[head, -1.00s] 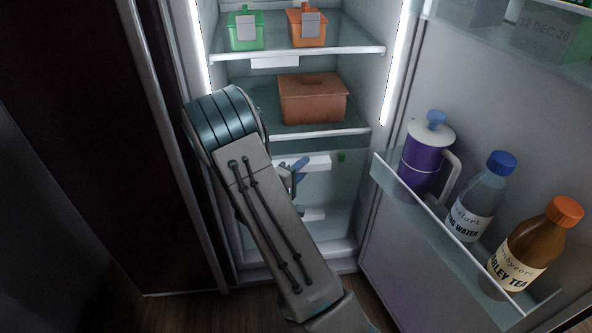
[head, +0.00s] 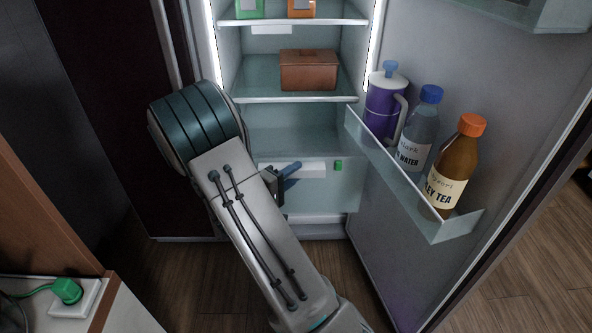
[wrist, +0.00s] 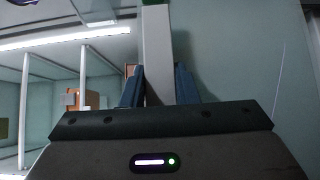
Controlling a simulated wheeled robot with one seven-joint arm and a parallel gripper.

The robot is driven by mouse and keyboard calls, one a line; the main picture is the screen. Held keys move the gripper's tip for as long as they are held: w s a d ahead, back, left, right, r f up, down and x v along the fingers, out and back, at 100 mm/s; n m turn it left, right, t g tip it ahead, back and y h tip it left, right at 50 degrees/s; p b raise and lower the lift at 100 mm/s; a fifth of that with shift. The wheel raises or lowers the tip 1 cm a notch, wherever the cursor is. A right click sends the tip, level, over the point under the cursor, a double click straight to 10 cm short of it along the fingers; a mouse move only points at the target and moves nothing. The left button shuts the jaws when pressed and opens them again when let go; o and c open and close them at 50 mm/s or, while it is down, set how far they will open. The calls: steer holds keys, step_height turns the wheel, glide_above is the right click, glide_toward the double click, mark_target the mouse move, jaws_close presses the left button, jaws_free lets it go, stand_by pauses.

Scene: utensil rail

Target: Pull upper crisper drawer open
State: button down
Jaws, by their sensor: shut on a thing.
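The upper crisper drawer (head: 325,197) is a pale translucent front low in the open fridge, with a white handle bar (head: 312,169) and a small green mark. It stands out from under the shelf, and the space behind its top edge shows. My gripper (head: 289,172) is at the left part of the handle, partly hidden by my arm. In the wrist view its blue fingers (wrist: 160,90) sit on both sides of the white handle bar (wrist: 157,50), shut on it. A second white handle (head: 318,218) shows below, on the lower drawer.
The fridge door (head: 410,240) stands open at the right. Its rack holds a purple jug (head: 380,105), a water bottle (head: 420,130) and a tea bottle (head: 455,165). A brown box (head: 308,70) sits on the shelf above. Wooden floor is free in front.

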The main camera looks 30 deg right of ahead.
steer(key=shift+s+a, duration=0.2)
steer(key=shift+s, duration=0.5)
steer(key=c, duration=1.1)
jaws_free()
steer(key=shift+w, duration=0.1)
steer(key=shift+a, duration=0.15)
steer(key=shift+a, duration=0.25)
steer(key=p+v, duration=0.3)
steer(key=v, duration=1)
